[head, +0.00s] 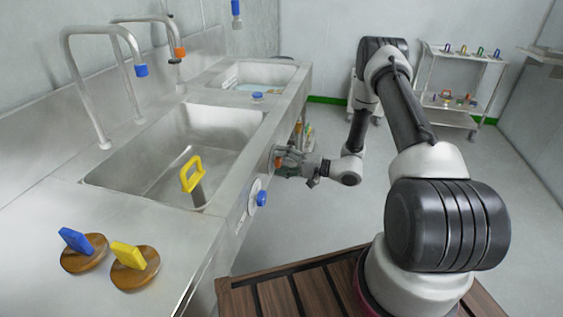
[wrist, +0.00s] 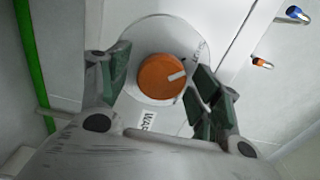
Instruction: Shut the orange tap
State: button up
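The orange tap is a round knob (wrist: 160,82) with a white pointer mark, on a pale round plate (wrist: 138,28) with partly hidden lettering. In the wrist view the mark points right and slightly up. My gripper (wrist: 161,86) is open, with one dark green-padded finger on each side of the knob. A gap shows on the left; the right finger looks very close, and I cannot tell if it touches. In the head view my gripper (head: 285,163) is at the front face of the steel sink counter, and the knob there is mostly hidden.
A blue knob (head: 262,198) is on the same counter front, nearer me. The counter top holds a sink basin (head: 150,180), a yellow-handled item (head: 191,176) in it, and blue and yellow handles on wooden discs (head: 128,282). A white trolley (head: 452,116) stands at the back right.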

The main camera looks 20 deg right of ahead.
jog(key=v, duration=1.2)
dwell(0.4)
